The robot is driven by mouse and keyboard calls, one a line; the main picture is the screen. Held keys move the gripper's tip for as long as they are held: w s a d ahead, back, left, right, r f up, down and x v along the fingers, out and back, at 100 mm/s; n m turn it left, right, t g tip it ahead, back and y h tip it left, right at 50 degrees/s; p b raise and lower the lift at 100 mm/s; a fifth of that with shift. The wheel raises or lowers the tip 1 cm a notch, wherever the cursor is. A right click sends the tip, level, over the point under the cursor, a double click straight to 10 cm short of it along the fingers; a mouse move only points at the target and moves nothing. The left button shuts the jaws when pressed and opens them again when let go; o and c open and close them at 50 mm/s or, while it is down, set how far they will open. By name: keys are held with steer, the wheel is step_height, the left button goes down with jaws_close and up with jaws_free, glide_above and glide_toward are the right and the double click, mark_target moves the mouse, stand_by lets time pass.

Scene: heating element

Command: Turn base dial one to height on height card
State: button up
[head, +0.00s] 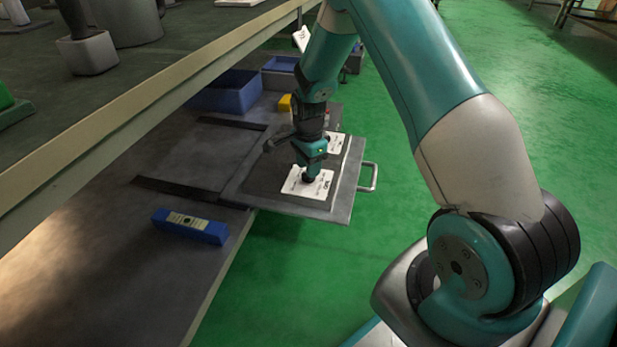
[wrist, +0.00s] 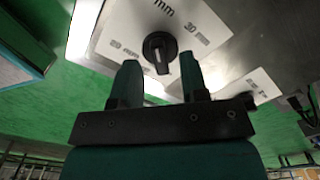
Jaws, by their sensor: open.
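A black round dial (wrist: 160,47) with a white pointer line sits on a white card (wrist: 118,25) printed with "mm" and "30". In the head view, this card (head: 318,188) lies on a grey pull-out plate (head: 342,208). My gripper (wrist: 160,72) is open, its two fingers on either side of the dial and just short of it in the picture; contact cannot be told. In the head view my gripper (head: 308,177) points down over the card and hides the dial. A second white card (head: 336,143) lies farther back. I cannot read which is the height card.
A metal handle (head: 369,178) sticks out at the plate's right edge. A blue block with a label (head: 190,226) lies on the lower shelf at left. Blue bins (head: 228,92) and a yellow object (head: 285,103) stand behind. A bench edge (head: 130,107) runs above the shelf.

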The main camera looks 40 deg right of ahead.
steer(key=shift+f, duration=0.7)
jaws_close()
steer(key=shift+r, duration=0.1)
steer(key=shift+r+p, duration=0.2)
steer(key=shift+p, duration=0.8)
steer(key=shift+f+m, duration=0.1)
steer(key=shift+m, duration=0.2)
steer(key=shift+f, duration=0.15)
jaws_free()
